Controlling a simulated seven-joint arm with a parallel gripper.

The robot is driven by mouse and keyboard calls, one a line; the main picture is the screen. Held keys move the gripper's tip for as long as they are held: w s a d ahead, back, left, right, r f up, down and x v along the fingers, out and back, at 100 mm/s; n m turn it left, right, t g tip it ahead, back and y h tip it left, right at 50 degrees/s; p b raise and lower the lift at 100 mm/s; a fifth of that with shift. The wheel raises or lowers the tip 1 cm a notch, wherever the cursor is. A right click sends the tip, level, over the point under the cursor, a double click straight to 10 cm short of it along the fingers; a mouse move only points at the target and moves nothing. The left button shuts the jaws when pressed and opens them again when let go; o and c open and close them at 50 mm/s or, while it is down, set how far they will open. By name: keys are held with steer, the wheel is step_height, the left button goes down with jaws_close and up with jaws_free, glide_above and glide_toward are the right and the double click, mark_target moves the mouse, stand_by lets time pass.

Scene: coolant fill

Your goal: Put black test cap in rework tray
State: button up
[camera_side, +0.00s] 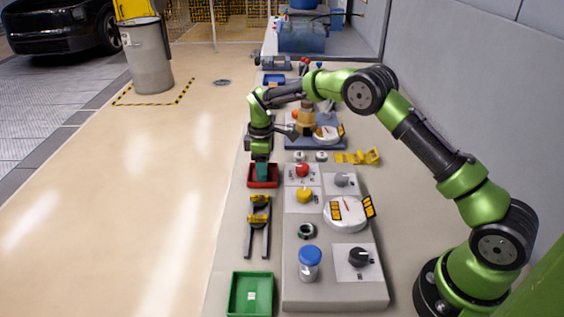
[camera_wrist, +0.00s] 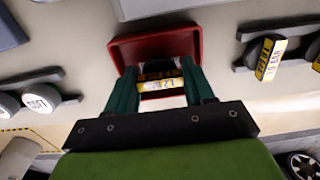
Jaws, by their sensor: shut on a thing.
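The red tray (camera_side: 264,184) stands on the bench, left of the grey panel; it also shows in the wrist view (camera_wrist: 190,42). My gripper (camera_side: 262,172) points down into or just above this tray. In the wrist view my gripper (camera_wrist: 161,83) is shut on the black test cap (camera_wrist: 158,67), which has a yellow label with print. The cap sits between the two green fingers, over the tray's interior. I cannot tell whether it touches the tray floor. In the side view the fingers and tray hide the cap.
A grey panel with knobs (camera_side: 303,195) and a blue-lidded jar (camera_side: 310,262) is right of the tray. Black holders with yellow-labelled parts (camera_side: 258,220) lie in front. A green tray (camera_side: 251,294) is nearest. A yellow part (camera_side: 358,157) lies right.

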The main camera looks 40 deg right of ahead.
steer(key=shift+f, duration=0.2)
steer(key=o, duration=0.6)
steer(key=shift+c, duration=0.2)
steer(key=shift+r, duration=0.1)
